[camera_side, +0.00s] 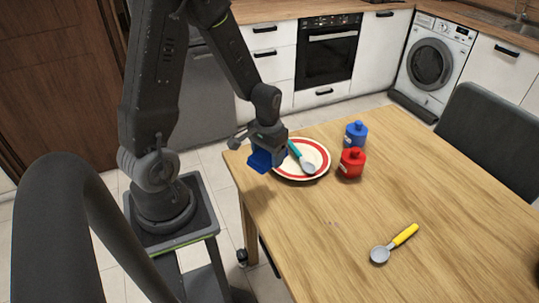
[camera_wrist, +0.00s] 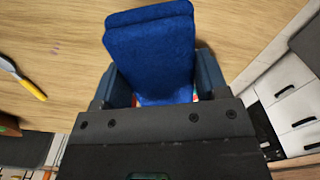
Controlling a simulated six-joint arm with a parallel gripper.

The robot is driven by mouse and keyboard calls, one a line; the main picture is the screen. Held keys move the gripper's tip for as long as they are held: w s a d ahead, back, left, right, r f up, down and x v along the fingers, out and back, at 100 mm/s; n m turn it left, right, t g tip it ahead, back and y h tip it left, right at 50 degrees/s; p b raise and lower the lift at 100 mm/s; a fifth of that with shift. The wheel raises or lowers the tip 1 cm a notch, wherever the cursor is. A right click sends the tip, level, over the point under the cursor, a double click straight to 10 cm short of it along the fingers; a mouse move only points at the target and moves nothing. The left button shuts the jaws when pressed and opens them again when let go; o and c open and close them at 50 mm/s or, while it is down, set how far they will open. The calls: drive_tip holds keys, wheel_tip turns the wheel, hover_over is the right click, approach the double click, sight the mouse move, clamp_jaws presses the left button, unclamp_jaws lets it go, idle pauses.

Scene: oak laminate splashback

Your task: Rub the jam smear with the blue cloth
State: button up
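My gripper (camera_side: 268,138) is above the table's far left corner, beside the plate. It is shut on the blue cloth (camera_side: 262,160), which hangs below the fingers and looks clear of the table. In the wrist view the folded blue cloth (camera_wrist: 150,45) sits between the two fingers of my gripper (camera_wrist: 160,85) and hides what lies behind it. A small, faint pinkish mark (camera_side: 333,224) on the bare wood may be the jam smear; it is too small to be sure.
A red-ringed plate (camera_side: 322,171) with a teal-handled spoon (camera_side: 299,156) is right of my gripper. A blue bottle (camera_side: 355,136) and a red bottle (camera_side: 352,163) stand beyond it. A yellow-handled scoop (camera_side: 394,243) lies nearer the front. The table's middle is clear.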

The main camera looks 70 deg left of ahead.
drive_tip(key=shift+w+d, duration=0.1)
drive_tip(key=shift+c, duration=1.3)
drive_tip(key=w+d+f, duration=0.1)
drive_tip(key=w+d, duration=0.5)
drive_tip(key=d, duration=0.1)
approach(326, 217)
drive_tip(key=shift+f, duration=2.9)
drive_tip(key=shift+d+f, duration=0.6)
drive_tip(key=shift+f, duration=0.25)
drive_tip(key=shift+c, duration=0.4)
drive_tip(key=shift+d, duration=1.45)
drive_tip(key=a, duration=0.4)
drive_tip(key=shift+a, duration=0.1)
wheel_tip(326, 217, up, 8)
